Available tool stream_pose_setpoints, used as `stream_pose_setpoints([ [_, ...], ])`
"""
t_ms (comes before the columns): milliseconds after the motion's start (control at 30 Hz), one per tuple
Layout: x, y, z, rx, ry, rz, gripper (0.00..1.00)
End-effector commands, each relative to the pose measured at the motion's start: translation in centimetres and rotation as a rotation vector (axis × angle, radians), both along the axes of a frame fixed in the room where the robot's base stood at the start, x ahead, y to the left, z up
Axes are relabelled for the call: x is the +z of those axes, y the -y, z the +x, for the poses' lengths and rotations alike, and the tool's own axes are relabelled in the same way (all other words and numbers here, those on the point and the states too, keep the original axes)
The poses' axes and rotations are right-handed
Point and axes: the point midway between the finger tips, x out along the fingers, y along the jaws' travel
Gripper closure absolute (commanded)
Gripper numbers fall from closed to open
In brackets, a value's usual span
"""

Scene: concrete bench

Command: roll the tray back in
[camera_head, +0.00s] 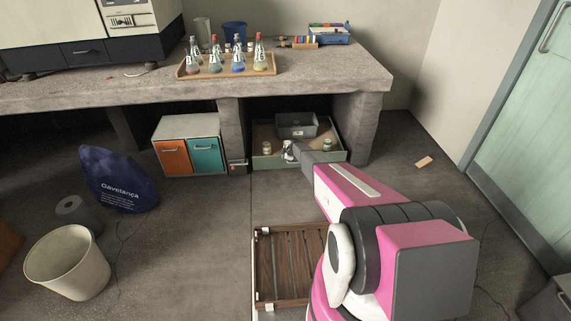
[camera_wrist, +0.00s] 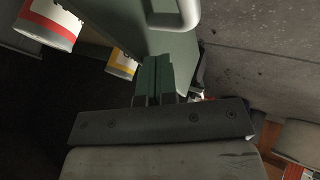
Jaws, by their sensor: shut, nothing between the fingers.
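The green tray (camera_head: 267,163) sits low under the bench, between two concrete supports. It holds a grey bin (camera_head: 297,126), small jars (camera_head: 266,148) and a bottle (camera_head: 288,151). My gripper (camera_head: 297,150) is at the tray's front, near its middle, and my arm hides part of that edge. In the wrist view, the shut, empty fingers (camera_wrist: 154,78) lie close to the tray's green wall (camera_wrist: 165,45), which has a pale grey handle (camera_wrist: 185,24). I cannot tell whether they touch. Jars with red (camera_wrist: 48,20) and yellow (camera_wrist: 121,64) labels show beyond the wall.
The concrete bench (camera_head: 330,80) overhangs the tray. A cabinet with orange and teal doors (camera_head: 190,156) stands left. A slatted wooden crate (camera_head: 268,270) lies on the floor in front. A dark blue sack (camera_head: 118,180) and pale bin (camera_head: 68,262) are far left. Floor right is mostly clear.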

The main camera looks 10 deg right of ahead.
Motion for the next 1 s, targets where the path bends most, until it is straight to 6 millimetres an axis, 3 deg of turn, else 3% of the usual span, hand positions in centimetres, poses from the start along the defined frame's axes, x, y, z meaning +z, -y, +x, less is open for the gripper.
stream_pose_setpoints([
  [100, -0.1, 0.0, 1.4, 0.0, -0.001, 0.0, 1.0],
  [300, -0.1, 0.0, 2.3, 0.0, -0.001, 0.0, 1.0],
  [1000, 0.0, -0.4, 2.7, -0.003, 0.004, 0.0, 1.0],
])
